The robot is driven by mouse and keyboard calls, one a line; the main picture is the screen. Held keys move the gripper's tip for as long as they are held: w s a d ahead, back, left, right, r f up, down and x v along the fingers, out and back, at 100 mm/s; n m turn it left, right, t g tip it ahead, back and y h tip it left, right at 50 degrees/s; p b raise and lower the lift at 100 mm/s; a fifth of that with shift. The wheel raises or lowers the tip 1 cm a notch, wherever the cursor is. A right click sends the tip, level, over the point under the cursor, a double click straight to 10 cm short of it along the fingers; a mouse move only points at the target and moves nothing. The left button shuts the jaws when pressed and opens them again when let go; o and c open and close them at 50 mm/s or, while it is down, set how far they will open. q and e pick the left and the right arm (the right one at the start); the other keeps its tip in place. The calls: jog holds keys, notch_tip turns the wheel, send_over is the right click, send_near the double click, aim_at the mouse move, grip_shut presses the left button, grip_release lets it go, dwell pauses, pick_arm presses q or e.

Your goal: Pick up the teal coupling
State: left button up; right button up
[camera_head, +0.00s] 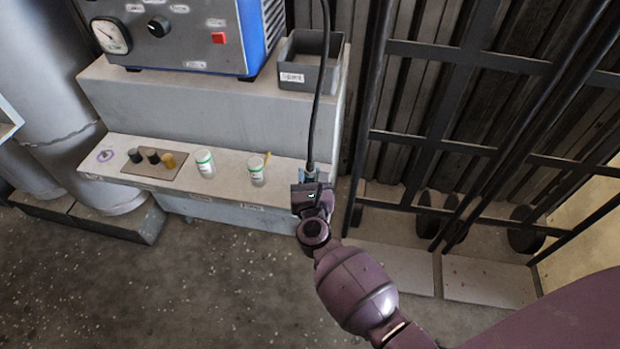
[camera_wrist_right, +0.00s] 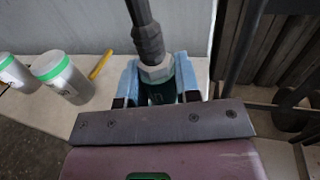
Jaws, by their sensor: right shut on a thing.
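The teal coupling (camera_wrist_right: 163,93) sits at the lower end of a black hose, below a pale hex nut (camera_wrist_right: 156,72), in the right wrist view. My right gripper (camera_wrist_right: 160,82) is shut on it, one light blue finger on each side. The gripper's body hides the lower part of the coupling. In the head view my right gripper (camera_head: 309,176) is at the right end of the pale ledge, with the hose rising from it. The coupling is too small to make out clearly there. My left gripper is not in view.
The black hose (camera_head: 318,95) runs upward past a grey open bin (camera_head: 308,80). Dark metal railing (camera_head: 445,145) stands to the right. A blue instrument box (camera_head: 180,38) is behind.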

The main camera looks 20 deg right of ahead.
aim_at(309, 161)
jog(key=shift+r+p, duration=0.35)
jog(key=shift+r, duration=0.25)
notch_tip(309, 161, up, 9)
jog(key=p, duration=0.5)
jog(key=shift+w+f, duration=0.15)
jog(key=shift+f, duration=0.05)
pick_arm(q)
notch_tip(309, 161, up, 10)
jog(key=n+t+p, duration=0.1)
jog(key=p, duration=0.6)
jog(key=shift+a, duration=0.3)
pick_arm(e)
notch_tip(309, 161, up, 10)
jog(key=shift+s+d+r, duration=0.1)
jog(key=shift+s+r, duration=0.05)
jog(key=shift+s, duration=0.05)
